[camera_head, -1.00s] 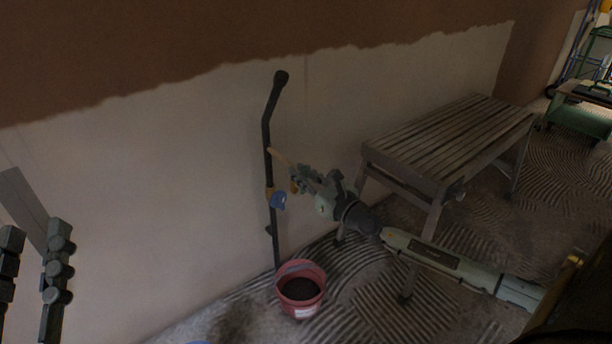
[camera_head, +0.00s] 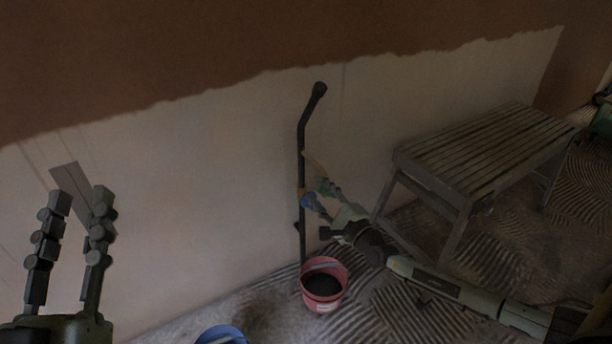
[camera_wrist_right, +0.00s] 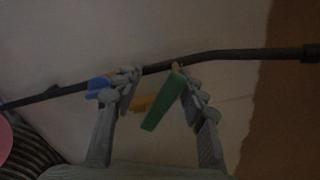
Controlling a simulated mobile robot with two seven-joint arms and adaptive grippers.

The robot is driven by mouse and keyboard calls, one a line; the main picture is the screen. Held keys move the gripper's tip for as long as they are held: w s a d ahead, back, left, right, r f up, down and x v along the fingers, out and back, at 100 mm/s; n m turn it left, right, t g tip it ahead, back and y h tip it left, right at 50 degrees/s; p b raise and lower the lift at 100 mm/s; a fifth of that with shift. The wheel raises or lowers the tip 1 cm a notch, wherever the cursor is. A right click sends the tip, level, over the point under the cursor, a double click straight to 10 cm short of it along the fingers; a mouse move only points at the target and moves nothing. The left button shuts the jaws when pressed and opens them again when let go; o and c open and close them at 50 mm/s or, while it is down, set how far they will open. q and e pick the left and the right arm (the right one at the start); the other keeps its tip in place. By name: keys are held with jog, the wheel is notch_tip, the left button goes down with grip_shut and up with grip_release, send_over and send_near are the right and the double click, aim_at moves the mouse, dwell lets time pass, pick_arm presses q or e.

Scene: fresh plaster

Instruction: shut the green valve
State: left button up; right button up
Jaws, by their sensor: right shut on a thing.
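A dark pipe (camera_head: 301,150) rises along the wall and bends near its top; it crosses the right wrist view (camera_wrist_right: 70,91). The green valve's flat handle (camera_wrist_right: 163,104) shows at the pipe in the right wrist view, between the fingers and against the right-hand one. A yellow part (camera_wrist_right: 142,102) is beside it, and a blue handle (camera_wrist_right: 97,86) is just outside the left-hand finger. My right gripper (camera_head: 322,193) is at the pipe, shut on the green handle; the fingers partly hide the contact. My left gripper (camera_head: 80,205) is open and empty, away from the pipe.
A red bucket (camera_head: 323,293) with dark contents stands at the pipe's foot. A blue bucket (camera_head: 222,335) shows at the lower edge. A slatted bench (camera_head: 485,150) stands right of the pipe, close to my right arm. A grey flat piece (camera_head: 68,178) appears behind my left gripper.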

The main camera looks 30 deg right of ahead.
jog(key=shift+w+a+n, duration=0.15)
jog(key=shift+a+n, duration=0.4)
jog(key=shift+n, duration=0.45)
grip_shut()
pick_arm(q)
jog(key=shift+w+a+r+p, duration=0.2)
jog(key=shift+r+p, duration=0.1)
jog(key=shift+r, duration=0.35)
pick_arm(e)
jog(key=shift+d+f+n, duration=0.2)
jog(key=shift+f+n, duration=0.05)
jog(key=shift+n, duration=0.45)
jog(key=f+n, duration=0.1)
jog(key=n, duration=0.2)
jog(key=shift+d+f, duration=0.25)
jog(key=shift+f, duration=0.1)
jog(key=shift+o, duration=0.9)
grip_release()
jog(key=shift+d, duration=0.1)
pick_arm(q)
jog(key=shift+s+d, duration=0.1)
jog(key=shift+d, duration=0.1)
pick_arm(e)
jog(key=shift+o, duration=0.4)
jog(key=shift+a+f, duration=0.1)
jog(key=shift+a, duration=0.1)
